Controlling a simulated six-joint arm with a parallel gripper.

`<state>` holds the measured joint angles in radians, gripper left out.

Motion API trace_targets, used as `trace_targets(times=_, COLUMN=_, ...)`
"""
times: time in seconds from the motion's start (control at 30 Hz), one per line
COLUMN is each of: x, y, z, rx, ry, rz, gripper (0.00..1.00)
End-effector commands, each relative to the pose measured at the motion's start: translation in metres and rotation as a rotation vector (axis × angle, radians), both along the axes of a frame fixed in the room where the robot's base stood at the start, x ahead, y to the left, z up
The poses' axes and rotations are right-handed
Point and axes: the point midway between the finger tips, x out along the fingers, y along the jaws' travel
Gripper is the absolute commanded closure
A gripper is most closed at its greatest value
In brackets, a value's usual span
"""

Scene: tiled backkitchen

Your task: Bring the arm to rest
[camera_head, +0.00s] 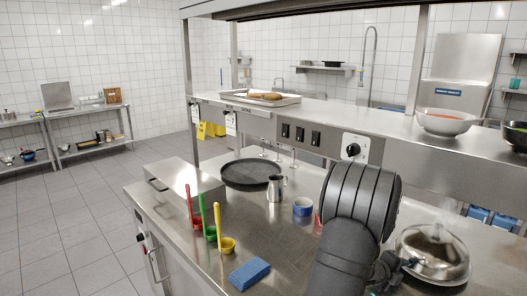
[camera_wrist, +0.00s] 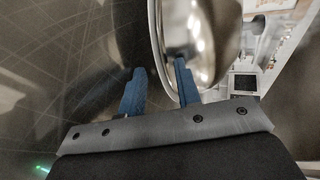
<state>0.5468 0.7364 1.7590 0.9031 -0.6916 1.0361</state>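My black arm (camera_head: 345,240) reaches over the right part of the steel counter (camera_head: 200,260) in the head view. In the head view a domed steel lid (camera_head: 434,252) stands right of my arm.
A black pan (camera_head: 250,173), steel jug (camera_head: 276,188), blue-rimmed cup (camera_head: 302,207), red ladle (camera_head: 191,210), green ladle (camera_head: 204,217), yellow ladle (camera_head: 226,244) and blue cloth (camera_head: 249,274) occupy the counter. The raised shelf (camera_head: 390,121) carries a tray (camera_head: 245,99) and a bowl (camera_head: 446,123).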

Motion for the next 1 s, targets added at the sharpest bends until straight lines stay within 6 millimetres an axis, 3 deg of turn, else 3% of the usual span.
trace_targets(times=0.47, x=-0.002, y=0.005, z=0.002, rx=0.001, ry=0.001, rz=0.001, gripper=0.69)
trace_targets(times=1.0, x=-0.039, y=0.083, z=0.038, rx=0.000, ry=-0.001, rz=0.003, gripper=0.69)
